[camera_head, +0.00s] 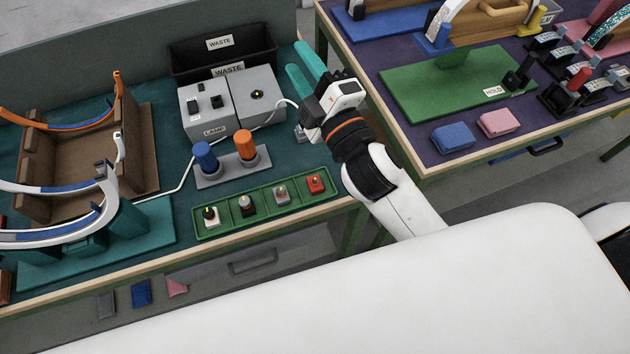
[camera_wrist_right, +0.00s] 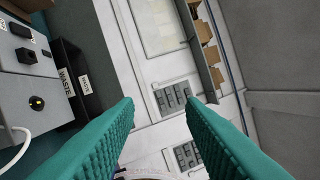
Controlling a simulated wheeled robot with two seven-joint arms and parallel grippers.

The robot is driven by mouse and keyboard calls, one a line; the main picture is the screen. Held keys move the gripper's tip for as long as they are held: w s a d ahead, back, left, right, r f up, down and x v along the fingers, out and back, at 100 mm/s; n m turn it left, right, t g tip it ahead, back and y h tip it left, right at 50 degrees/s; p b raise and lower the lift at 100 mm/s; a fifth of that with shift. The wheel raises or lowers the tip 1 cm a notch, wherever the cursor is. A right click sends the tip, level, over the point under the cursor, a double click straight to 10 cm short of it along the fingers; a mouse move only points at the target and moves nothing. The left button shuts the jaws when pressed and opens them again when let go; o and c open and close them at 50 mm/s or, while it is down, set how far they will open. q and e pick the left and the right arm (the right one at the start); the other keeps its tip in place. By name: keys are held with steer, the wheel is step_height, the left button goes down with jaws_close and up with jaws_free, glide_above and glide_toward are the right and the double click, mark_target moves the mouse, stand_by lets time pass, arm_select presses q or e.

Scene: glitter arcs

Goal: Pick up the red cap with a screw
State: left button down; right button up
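The red cap with a screw (camera_head: 316,183) sits in the rightmost compartment of the green tray (camera_head: 238,232), with a small dark screw on top. My right gripper (camera_head: 297,63) is above the table behind the tray, to the right of the lamp box. Its teal fingers are apart, with nothing between them; in the right wrist view the gripper (camera_wrist_right: 159,101) is open and points away from the tray. The cap does not show in the right wrist view. My left gripper is not in view.
The tray also holds a white (camera_head: 211,216), a dark-and-white (camera_head: 247,205) and a grey cap (camera_head: 281,194). Behind it stand blue (camera_head: 205,156) and orange knobs (camera_head: 245,145), the lamp box (camera_head: 208,108) and a black waste bin (camera_head: 190,58). A white cable crosses the table.

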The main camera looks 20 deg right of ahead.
steer(key=s+a+r+n+g+y, duration=0.2)
steer(key=s+a+r+n+y, duration=0.2)
steer(key=a+r+n+y, duration=0.75)
steer(key=s+a+f+n+g+y, duration=0.15)
steer(key=s+n+g+y, duration=0.25)
steer(key=n+g, duration=0.5)
steer(key=s+a+n+g+y, duration=0.35)
steer(key=n+g, duration=0.25)
steer(key=n, duration=0.7)
steer(key=n+g+h, duration=0.3)
steer(key=n+h, duration=1.9)
steer(key=h, duration=0.1)
glide_above(316, 182)
step_height(316, 182, down, 22)
step_height(316, 182, down, 6)
steer(key=shift+a+r+p, duration=0.1)
steer(key=shift+r+p, duration=0.05)
steer(key=shift+p, duration=0.5)
step_height(316, 182, down, 5)
steer(key=shift+s+r+p, duration=0.1)
steer(key=shift+p, duration=0.75)
steer(key=shift+f, duration=0.35)
